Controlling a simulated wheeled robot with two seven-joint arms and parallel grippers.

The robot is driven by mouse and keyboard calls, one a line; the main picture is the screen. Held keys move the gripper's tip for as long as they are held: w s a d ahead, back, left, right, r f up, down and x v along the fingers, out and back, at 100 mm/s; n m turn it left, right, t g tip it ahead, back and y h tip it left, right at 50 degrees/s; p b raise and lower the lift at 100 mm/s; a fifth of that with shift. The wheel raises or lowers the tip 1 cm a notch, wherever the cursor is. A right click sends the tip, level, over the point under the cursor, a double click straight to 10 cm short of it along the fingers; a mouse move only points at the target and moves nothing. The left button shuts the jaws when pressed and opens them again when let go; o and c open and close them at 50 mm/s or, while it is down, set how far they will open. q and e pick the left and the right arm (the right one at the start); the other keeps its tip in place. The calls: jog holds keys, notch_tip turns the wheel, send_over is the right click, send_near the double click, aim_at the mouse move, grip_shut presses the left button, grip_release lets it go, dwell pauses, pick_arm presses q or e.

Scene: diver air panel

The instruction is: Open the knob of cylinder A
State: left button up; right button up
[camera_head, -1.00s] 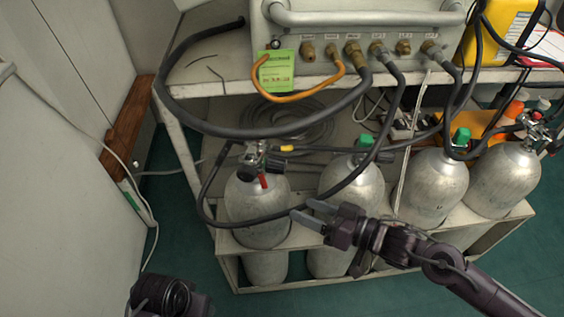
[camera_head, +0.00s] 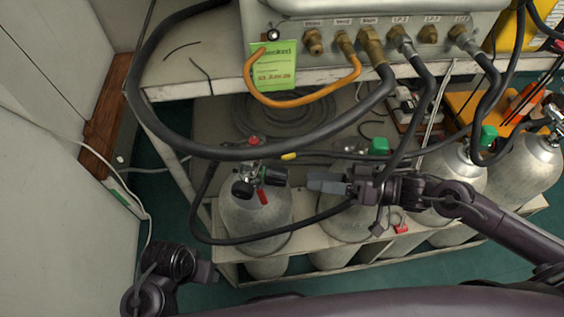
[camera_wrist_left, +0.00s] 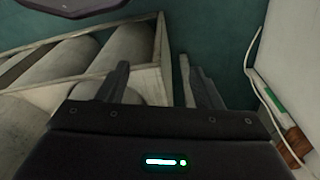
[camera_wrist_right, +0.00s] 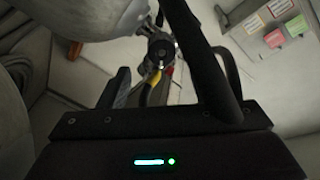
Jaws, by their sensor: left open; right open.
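The leftmost silver cylinder (camera_head: 258,218) stands in the white rack, but I cannot read a letter on it. Its valve carries black knobs (camera_head: 275,176), a red tag (camera_head: 263,197) and a red-topped part above. The valve also shows in the right wrist view (camera_wrist_right: 160,48), ahead of the fingers. My right gripper (camera_head: 312,183) is open and empty, just right of the valve and apart from it in the head view. A dark hose crosses in front of its fingers in the right wrist view. My left gripper (camera_head: 212,272) is open and empty, low at the left; its fingers show in its wrist view (camera_wrist_left: 155,85).
Several more cylinders stand to the right, one with a green cap (camera_head: 489,136). Black hoses (camera_head: 245,152) loop from the panel (camera_head: 370,20) around the leftmost cylinder. An orange hose (camera_head: 300,101) and green tag (camera_head: 274,66) hang above. A wall is at the left.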

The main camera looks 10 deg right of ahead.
aim_at(284, 177)
pick_arm(q)
jog(key=shift+w+d+t+b, duration=0.25)
jog(key=shift+d+t+b, duration=0.25)
jog(key=shift+d+b, duration=0.3)
pick_arm(e)
jog(key=x, duration=0.7)
jog(key=shift+a, duration=0.3)
jog(key=c, duration=1)
pick_arm(q)
jog(key=shift+r, duration=0.1)
pick_arm(e)
jog(key=shift+r+n+p, duration=0.15)
jog(key=shift+n+p, duration=0.5)
jog(key=shift+n, duration=0.45)
jog(key=n+p, duration=0.1)
jog(key=n, duration=0.1)
jog(key=shift+n+p, duration=0.3)
jog(key=shift+p, duration=0.05)
pick_arm(q)
notch_tip(284, 177, down, 6)
jog(key=a, duration=0.2)
jog(key=shift+f+g+p, duration=0.2)
jog(key=shift+g+p, duration=0.1)
jog(key=shift+g, duration=0.1)
pick_arm(e)
jog(key=shift+n, duration=1.1)
pick_arm(q)
jog(key=shift+w, duration=0.1)
